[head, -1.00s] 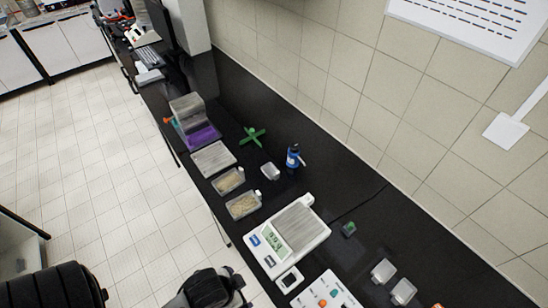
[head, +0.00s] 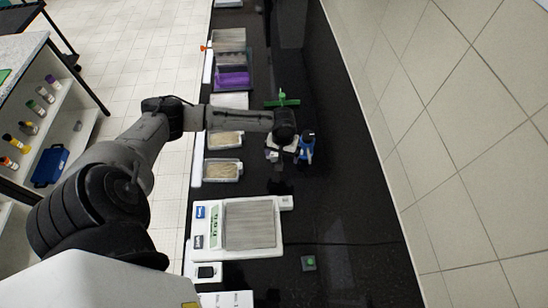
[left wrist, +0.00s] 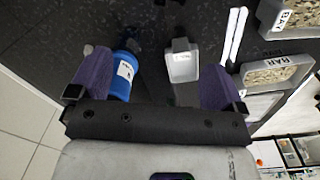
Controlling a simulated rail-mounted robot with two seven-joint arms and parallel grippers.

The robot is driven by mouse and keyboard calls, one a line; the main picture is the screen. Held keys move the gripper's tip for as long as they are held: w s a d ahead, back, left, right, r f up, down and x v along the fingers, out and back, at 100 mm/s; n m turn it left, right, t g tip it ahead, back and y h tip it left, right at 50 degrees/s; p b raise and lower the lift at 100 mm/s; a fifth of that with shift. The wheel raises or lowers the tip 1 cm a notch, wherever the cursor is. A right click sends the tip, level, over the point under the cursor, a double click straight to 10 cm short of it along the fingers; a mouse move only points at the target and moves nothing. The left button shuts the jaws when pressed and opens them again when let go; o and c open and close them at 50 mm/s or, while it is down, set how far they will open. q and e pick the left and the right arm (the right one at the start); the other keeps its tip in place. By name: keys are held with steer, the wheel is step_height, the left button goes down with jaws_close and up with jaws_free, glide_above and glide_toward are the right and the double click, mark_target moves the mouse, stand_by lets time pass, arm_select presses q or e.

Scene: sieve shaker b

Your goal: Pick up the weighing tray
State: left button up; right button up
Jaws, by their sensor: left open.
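The weighing tray is a small white, open-topped tray (left wrist: 182,66) on the black bench, in the upper middle of the left wrist view. My left gripper (left wrist: 155,72) is open, its two purple fingers spread, with the tray lying in the gap between them, closer to the right finger. I see no contact with the tray. In the head view my left gripper (head: 283,150) hangs over the tray's spot and mostly hides it. My right gripper is not in view.
A blue bottle (left wrist: 122,76) stands close beside the left finger in the wrist view; it also shows in the head view (head: 307,146). Sample trays (head: 223,170) and a balance (head: 249,224) stand nearby. A green cross-shaped thing (head: 283,100) lies behind.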

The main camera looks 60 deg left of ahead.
arm_select(q)
steer(key=w+a+r+n+b, duration=0.15)
steer(key=a+n, duration=0.25)
steer(key=a, duration=0.5)
steer(key=shift+n, duration=0.3)
steer(key=f, duration=0.6)
steer(key=shift+w+a+f, duration=0.1)
steer(key=shift+w+a, duration=0.1)
steer(key=shift+a, duration=0.05)
steer(key=shift+f, duration=3.2)
steer(key=c, duration=1)
